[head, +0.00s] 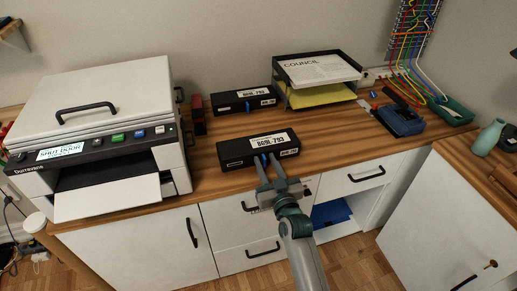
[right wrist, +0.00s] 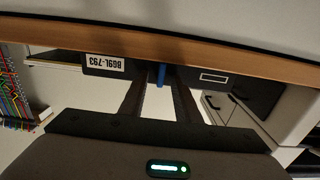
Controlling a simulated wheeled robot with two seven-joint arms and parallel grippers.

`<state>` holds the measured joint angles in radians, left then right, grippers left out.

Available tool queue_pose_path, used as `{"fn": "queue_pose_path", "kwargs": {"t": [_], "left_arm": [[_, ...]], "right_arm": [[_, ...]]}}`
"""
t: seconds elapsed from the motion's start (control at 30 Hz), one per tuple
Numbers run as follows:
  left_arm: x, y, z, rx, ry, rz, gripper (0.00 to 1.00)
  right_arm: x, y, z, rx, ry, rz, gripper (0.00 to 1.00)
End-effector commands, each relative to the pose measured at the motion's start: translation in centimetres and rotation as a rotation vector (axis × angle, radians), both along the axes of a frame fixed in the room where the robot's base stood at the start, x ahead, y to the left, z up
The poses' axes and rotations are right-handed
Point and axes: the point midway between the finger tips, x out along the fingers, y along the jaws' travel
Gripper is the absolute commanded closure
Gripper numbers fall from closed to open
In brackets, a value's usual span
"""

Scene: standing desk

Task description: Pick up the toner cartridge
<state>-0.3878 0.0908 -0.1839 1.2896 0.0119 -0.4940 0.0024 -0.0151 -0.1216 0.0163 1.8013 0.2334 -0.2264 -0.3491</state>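A black box-shaped toner cartridge (head: 235,152) with a white label reading BG9L-793 lies at the front of the wooden desktop. It shows in the right wrist view (right wrist: 105,73), upside down, with a blue tab (right wrist: 161,74) on its front face. My right gripper (head: 266,161) is at the cartridge's front side. Its two fingers are spread, one on each side of the blue tab, with a gap visible in the right wrist view (right wrist: 160,88). Whether the fingertips touch the cartridge is unclear. A second black cartridge (head: 230,104) lies behind it. My left gripper is not in view.
A white printer (head: 105,100) with its tray out stands left. A black paper tray (head: 283,83) with paper stands behind right. A blue device (head: 401,119) and a green tray (head: 450,112) lie farther right. Desktop right of the near cartridge is clear. Cabinets stand below.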

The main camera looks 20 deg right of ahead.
Motion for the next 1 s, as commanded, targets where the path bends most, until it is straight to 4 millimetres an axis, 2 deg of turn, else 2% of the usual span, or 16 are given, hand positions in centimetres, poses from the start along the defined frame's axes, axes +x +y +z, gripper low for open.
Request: {"fn": "queue_pose_path", "kwargs": {"t": [0.37, 0.4, 0.5, 0.53, 1.0], "left_arm": [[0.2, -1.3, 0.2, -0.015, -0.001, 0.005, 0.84], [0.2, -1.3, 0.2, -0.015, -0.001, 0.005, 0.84], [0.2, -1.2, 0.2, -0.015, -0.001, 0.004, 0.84], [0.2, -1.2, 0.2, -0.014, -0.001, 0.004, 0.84], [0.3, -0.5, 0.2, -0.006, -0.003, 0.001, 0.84]], "right_arm": [[0.0, 0.0, 0.0, 0.000, 0.000, 0.000, 0.70], [0.0, 0.0, 0.0, 0.000, 0.000, 0.000, 0.73], [0.0, 0.0, 0.0, 0.000, 0.000, 0.000, 0.97], [0.0, 0.0, 0.0, 0.000, 0.000, 0.000, 1.00], [0.0, 0.0, 0.0, 0.000, -0.001, 0.000, 1.00]]}}
